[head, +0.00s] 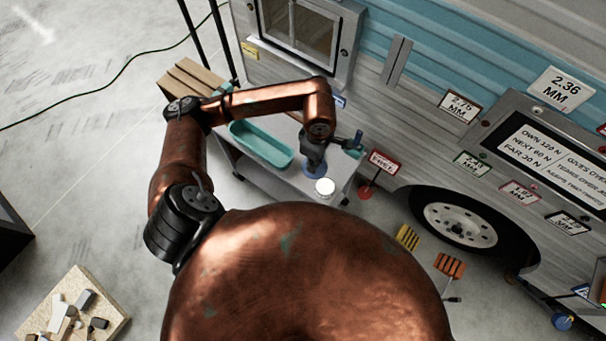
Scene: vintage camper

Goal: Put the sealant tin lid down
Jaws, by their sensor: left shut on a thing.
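My left gripper (314,162) points down over the right end of a low grey cart. It is shut on a blue round piece (314,171) that looks like the sealant tin lid. The fingers partly hide this piece, and I cannot tell whether it touches the cart top. A small round tin with a white top (325,187) stands just in front and to the right of it, near the cart's front edge. My right gripper is not in view.
A teal tray (261,144) lies on the cart (284,182), left of my gripper. A dark and teal item (353,146) is at the cart's right end. The camper wall (375,100) rises behind. A red sign (383,162) stands to the right.

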